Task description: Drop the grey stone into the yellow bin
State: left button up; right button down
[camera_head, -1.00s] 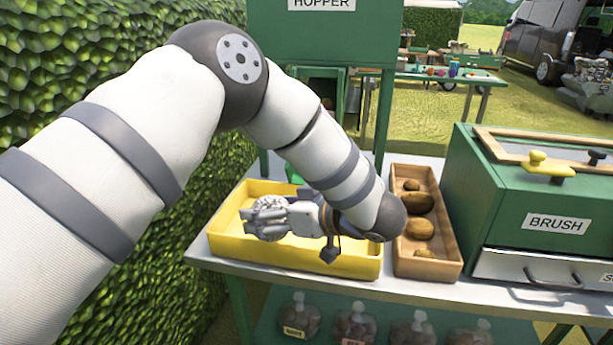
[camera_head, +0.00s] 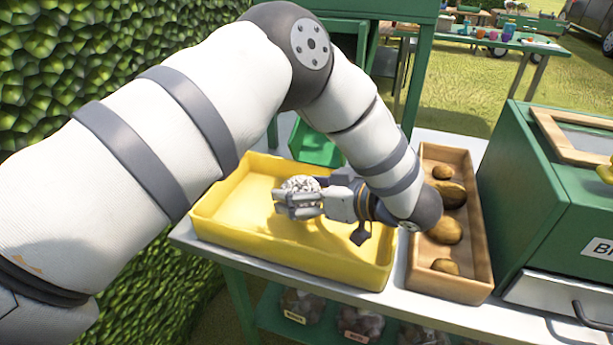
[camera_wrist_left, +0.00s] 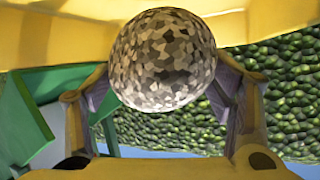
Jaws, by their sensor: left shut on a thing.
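The grey stone (camera_head: 300,184) is a mottled, speckled round lump. It shows large in the left wrist view (camera_wrist_left: 162,60), between the two fingers. My left gripper (camera_head: 297,200) is shut on the stone and holds it over the yellow bin (camera_head: 240,232). The bin is a shallow, open rectangular tray on the table's left part. Its visible floor is bare. The exact height of the stone above the floor is hard to tell. My right gripper is not in view.
A wooden tray (camera_head: 483,262) with several brown potatoes stands right of the bin. A green brush machine (camera_head: 545,185) is further right. A green chute (camera_head: 315,145) is behind the bin. A hedge (camera_head: 90,60) rises at the left. Bags (camera_head: 300,305) lie on the lower shelf.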

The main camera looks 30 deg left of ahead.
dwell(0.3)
pick_arm(q)
jog(key=o, duration=1.8)
jog(key=shift+o, duration=1.1)
jog(key=shift+f, duration=0.15)
jog(key=v, duration=1.2)
